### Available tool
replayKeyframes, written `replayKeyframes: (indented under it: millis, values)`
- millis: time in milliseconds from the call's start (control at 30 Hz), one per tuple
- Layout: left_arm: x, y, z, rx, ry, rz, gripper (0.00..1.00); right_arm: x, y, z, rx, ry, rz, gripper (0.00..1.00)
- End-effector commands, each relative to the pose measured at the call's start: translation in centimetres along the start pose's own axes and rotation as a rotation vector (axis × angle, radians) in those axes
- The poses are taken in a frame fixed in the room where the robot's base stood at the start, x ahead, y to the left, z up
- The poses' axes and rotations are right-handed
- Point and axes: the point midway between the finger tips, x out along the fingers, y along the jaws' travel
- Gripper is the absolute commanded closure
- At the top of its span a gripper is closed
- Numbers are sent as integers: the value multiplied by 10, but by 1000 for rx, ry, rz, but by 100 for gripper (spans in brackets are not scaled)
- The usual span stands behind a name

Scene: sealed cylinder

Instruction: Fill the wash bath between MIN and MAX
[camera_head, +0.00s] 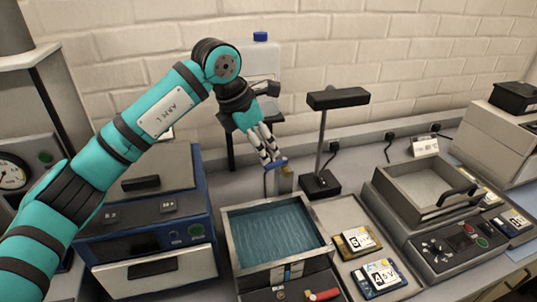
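The wash bath (229,242) is an open metal tank in the lower middle, with blue-tinted water (275,235) inside. A small level gauge (288,272) is on its front, too small to read its marks or level. A red lever (322,295) is on the front panel. Behind the bath stands a tap (286,182) with a blue handle (277,164). My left gripper (268,156) points down at the blue handle, its fingertips at or just above it. The fingers look close together; I cannot tell whether they grip the handle. My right gripper is out of view.
A blue-and-grey machine (150,225) stands left of the bath. A black lamp (338,98) stands behind, right of the tap. Boards (380,278) lie on a tray at right, beside a grey tray unit (425,190). A blue-capped bottle (261,60) stands behind my arm.

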Motion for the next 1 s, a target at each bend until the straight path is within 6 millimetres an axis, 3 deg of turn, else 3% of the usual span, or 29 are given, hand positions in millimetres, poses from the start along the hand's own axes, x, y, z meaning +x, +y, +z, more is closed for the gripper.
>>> replayKeyframes:
  millis: [100, 300, 667, 933, 1000]
  values:
    - [21, -1, 1, 0, 2, -2, 62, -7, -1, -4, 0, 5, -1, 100]
    - [43, 0, 0, -1, 0, 0, 62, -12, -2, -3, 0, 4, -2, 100]
    - [49, 0, 0, 0, 0, 1, 62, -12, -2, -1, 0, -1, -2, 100]
    - [49, 0, 0, -1, -1, 1, 96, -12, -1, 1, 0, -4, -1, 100]
    - [49, 0, 0, -1, -1, 1, 100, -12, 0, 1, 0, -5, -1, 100]
